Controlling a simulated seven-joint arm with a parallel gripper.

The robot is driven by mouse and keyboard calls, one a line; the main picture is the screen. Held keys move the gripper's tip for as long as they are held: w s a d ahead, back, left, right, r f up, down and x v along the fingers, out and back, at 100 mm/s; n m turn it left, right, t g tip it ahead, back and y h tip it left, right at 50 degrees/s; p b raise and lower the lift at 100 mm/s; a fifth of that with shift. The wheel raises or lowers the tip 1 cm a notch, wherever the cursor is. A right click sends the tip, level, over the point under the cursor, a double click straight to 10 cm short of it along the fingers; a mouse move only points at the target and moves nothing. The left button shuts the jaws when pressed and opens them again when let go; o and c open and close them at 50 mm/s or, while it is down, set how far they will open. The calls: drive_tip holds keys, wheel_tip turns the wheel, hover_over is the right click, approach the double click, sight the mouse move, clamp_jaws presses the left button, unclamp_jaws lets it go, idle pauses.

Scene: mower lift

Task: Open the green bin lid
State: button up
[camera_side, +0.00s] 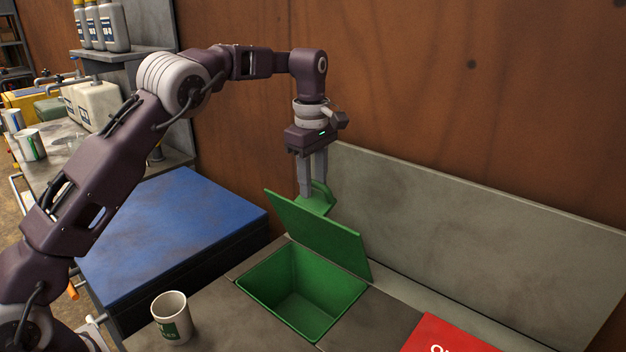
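The green bin (300,288) is set into the grey worktop, and its empty inside shows. Its green lid (322,238) is raised and stands tilted along the bin's back edge. A green handle (320,200) sticks up behind the lid's top edge. My gripper (313,190) points straight down at this handle, with its fingertips at the handle. The fingers look close together, but the lid and handle partly hide their tips, so I cannot tell whether they grip it.
A white cup (173,318) with a green label stands left of the bin. A red lid or panel (447,335) lies at the lower right. A blue-topped box (165,235) is to the left. A grey backboard (470,245) rises close behind the lid.

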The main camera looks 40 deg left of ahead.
wheel_tip(320, 180, up, 7)
drive_tip(key=shift+s+r, duration=0.1)
drive_tip(key=shift+s, duration=0.05)
drive_tip(key=shift+s+d+r, duration=0.15)
drive_tip(key=shift+d, duration=0.1)
drive_tip(key=c, duration=0.5)
drive_tip(key=s+r+y, duration=0.1)
drive_tip(key=s+d+t, duration=0.1)
drive_tip(key=s+d+r+y, duration=0.1)
drive_tip(key=s, duration=0.1)
drive_tip(key=shift+d+r+n+y, duration=0.25)
drive_tip(key=shift+r+n+y, duration=0.05)
clamp_jaws()
drive_tip(key=s+d+r+m+t+y, duration=0.1)
drive_tip(key=s+d+t+y, duration=0.15)
drive_tip(key=s, duration=0.35)
drive_tip(key=w+a+f+t, duration=0.1)
drive_tip(key=w+a+f, duration=0.3)
drive_tip(key=w+f, duration=0.3)
drive_tip(key=shift+w+a+f+m+h, duration=0.25)
drive_tip(key=shift+w+f+m+h, duration=0.1)
drive_tip(key=shift+f, duration=0.65)
